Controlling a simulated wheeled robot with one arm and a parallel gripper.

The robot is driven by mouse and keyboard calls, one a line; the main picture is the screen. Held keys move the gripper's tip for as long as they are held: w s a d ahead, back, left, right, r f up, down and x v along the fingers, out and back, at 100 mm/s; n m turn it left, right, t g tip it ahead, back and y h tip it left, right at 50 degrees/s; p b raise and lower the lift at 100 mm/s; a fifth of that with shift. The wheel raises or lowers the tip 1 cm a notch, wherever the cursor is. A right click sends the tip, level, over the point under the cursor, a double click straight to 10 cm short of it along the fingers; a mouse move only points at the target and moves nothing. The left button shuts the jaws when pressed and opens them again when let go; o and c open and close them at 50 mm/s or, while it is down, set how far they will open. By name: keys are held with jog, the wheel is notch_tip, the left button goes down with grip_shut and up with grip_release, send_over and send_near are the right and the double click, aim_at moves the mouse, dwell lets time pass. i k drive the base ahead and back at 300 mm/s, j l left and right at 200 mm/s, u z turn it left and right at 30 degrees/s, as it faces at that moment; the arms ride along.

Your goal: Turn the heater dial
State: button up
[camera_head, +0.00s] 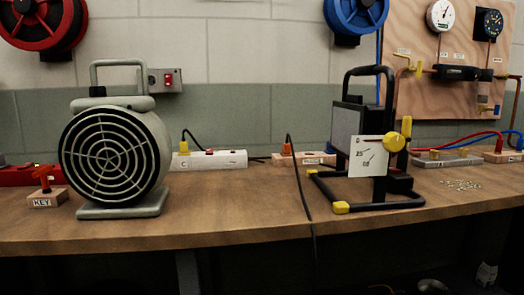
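A round grey-green unit with a black ringed grille (108,155) and a top handle stands on the left of the bench, and it looks like a fan heater. I see no dial on its visible side. Right of centre stands a black tubular-frame unit with a flat panel (347,128). A white card (368,157) with small markings, perhaps numbers, is on its front. A yellow knob (397,141) sits at the card's upper right, with a thin dark red line running left from it. I cannot tell which unit is the heater. My gripper is not in view.
The wooden bench (240,210) has free room between the units. A black cable (303,195) hangs over its front edge. A white power strip (210,160), a KEY block (47,197), small scattered pieces (461,184) and a gauge board (440,100) are around.

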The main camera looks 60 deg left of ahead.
aim_at(98, 91)
jog(key=u, duration=3.15)
